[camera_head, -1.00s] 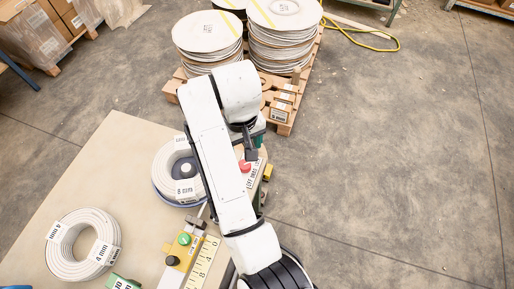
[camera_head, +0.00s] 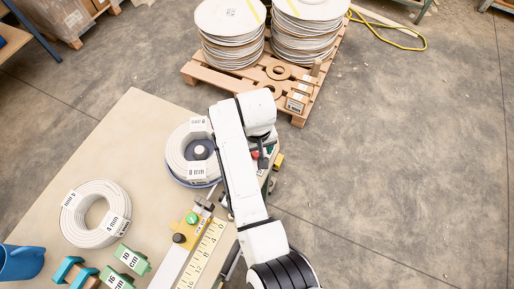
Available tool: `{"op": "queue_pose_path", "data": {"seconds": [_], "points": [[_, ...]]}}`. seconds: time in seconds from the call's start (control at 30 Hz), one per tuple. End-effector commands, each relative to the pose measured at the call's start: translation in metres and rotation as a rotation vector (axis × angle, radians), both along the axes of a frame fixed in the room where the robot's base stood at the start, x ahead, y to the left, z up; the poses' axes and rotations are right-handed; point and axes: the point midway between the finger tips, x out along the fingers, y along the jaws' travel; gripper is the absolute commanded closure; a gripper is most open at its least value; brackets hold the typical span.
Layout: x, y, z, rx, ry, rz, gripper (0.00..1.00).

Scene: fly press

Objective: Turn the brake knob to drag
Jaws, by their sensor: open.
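My gripper (camera_head: 263,160) is at the far end of my white arm, over the right edge of the bench. Its dark fingers are small and partly covered by the arm. A small red part (camera_head: 255,155) shows close beside the fingers; contact cannot be made out. A black knob (camera_head: 179,238) and a green button (camera_head: 191,218) sit on a yellow block at the bench's front, well apart from the gripper. No knob can be clearly read as the brake knob or its setting; my arm hides part of the equipment under it.
A white 8 mm cable coil (camera_head: 180,160) lies on a blue-rimmed holder left of my arm. A pallet (camera_head: 205,78) with reels stands behind; the right floor is clear.

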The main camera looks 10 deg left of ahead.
Motion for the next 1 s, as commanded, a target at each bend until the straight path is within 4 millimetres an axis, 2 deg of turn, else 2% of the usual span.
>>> {"op": "queue_pose_path", "data": {"seconds": [0.17,0.73,1.0], "points": [[-0.0001,0.0000,0.0000,0.000,0.000,0.000,0.35],[-0.0001,0.0000,0.0003,0.000,0.001,0.000,0.90],[0.0000,-0.0001,0.0012,-0.001,0.001,-0.024,0.91]]}}
